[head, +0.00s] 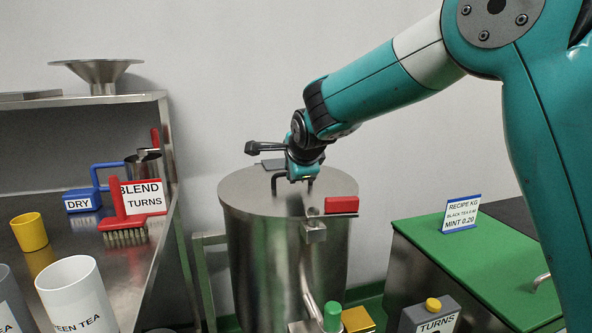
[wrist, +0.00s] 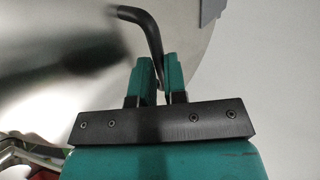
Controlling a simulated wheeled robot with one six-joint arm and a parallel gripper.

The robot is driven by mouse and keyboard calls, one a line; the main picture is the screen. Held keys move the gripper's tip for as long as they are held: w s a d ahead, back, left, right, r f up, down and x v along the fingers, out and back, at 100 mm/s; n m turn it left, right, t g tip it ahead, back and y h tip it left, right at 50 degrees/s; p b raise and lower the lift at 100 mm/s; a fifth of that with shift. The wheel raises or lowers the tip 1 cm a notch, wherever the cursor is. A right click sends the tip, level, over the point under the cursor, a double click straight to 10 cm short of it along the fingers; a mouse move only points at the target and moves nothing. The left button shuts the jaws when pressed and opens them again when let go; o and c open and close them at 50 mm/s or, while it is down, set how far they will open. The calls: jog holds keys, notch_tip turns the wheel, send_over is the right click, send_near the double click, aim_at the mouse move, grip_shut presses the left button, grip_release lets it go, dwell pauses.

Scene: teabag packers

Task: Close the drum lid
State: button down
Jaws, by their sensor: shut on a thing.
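The steel drum (head: 250,262) stands at the middle of the head view. Its round flat lid (head: 245,195) lies level on top, and I see no gap at the rim from this side. A black bent handle rises from the lid; it also shows in the wrist view (wrist: 151,38). My gripper (head: 296,182) is over the lid, pointing down. In the wrist view its two teal fingers (wrist: 161,78) are shut on the lid handle. A red latch piece (head: 341,205) sits at the lid's front right edge. My gripper partly hides the handle in the head view.
A green-topped bench (head: 440,250) stands at right.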

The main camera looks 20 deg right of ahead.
jog(key=shift+s+a+f+b, duration=0.1)
jog(key=shift+s+f+b, duration=0.2)
jog(key=shift+f, duration=0.6)
jog(key=c, duration=1.2)
grip_release()
jog(key=shift+o, duration=0.2)
jog(key=shift+r, duration=0.1)
jog(key=shift+s+r, duration=0.15)
jog(key=shift+r, duration=0.1)
jog(key=v, duration=1.6)
jog(key=shift+s+r, duration=0.25)
jog(key=shift+r, duration=0.1)
